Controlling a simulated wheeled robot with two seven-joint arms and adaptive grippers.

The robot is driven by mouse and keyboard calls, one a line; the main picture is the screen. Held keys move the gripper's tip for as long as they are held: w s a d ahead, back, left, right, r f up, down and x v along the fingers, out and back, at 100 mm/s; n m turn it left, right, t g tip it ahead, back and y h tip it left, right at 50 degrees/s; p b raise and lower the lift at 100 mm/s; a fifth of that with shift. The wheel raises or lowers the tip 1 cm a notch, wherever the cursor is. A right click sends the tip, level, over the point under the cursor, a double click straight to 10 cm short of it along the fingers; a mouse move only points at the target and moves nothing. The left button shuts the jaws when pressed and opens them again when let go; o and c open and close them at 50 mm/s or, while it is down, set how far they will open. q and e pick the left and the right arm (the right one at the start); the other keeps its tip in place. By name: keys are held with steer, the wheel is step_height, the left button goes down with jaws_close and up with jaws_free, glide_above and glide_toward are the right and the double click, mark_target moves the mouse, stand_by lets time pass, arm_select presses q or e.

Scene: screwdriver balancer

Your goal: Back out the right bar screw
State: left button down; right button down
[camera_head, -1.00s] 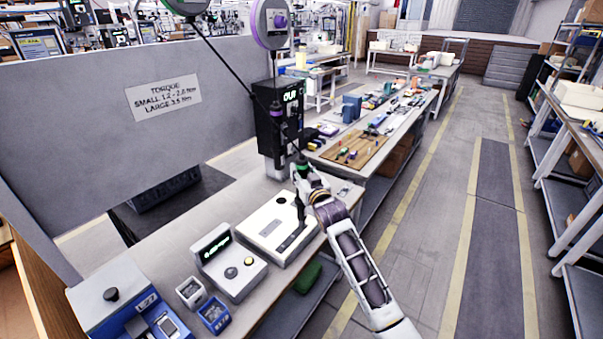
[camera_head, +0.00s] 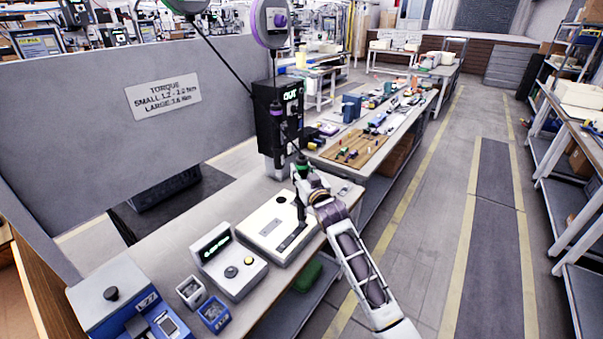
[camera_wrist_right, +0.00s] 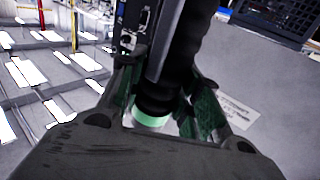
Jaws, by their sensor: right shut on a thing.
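My right gripper (camera_head: 303,180) is shut on a dark screwdriver with a green band, which hangs upright from a cable. The screwdriver's dark body (camera_wrist_right: 180,60) and green band show between the fingers in the right wrist view, where the gripper (camera_wrist_right: 165,108) has green finger pads. In the head view the screwdriver's thin lower part (camera_head: 300,208) reaches down towards a black bar (camera_head: 292,238) on a white fixture box (camera_head: 262,226). The bar's screws are too small to make out, and I cannot tell whether the tip touches one. My left gripper is not in view.
A black unit (camera_head: 277,118) with a lit display stands behind the fixture. A console (camera_head: 228,262) with a green readout and knobs sits to its left, with two small bins (camera_head: 213,314) in front. A grey panel (camera_head: 60,130) borders the bench. The aisle at right is clear.

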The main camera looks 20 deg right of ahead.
mark_target(303, 159)
steer(key=shift+s+f, duration=0.15)
steer(key=shift+f, duration=0.2)
stand_by(1.1)
steer(key=shift+r, duration=0.1)
steer(key=shift+r+p, duration=0.55)
steer(key=shift+p, duration=0.15)
steer(key=shift+r+p, duration=2.2)
steer(key=shift+r, duration=0.4)
steer(key=shift+w+d, duration=0.1)
steer(key=shift+w, duration=0.1)
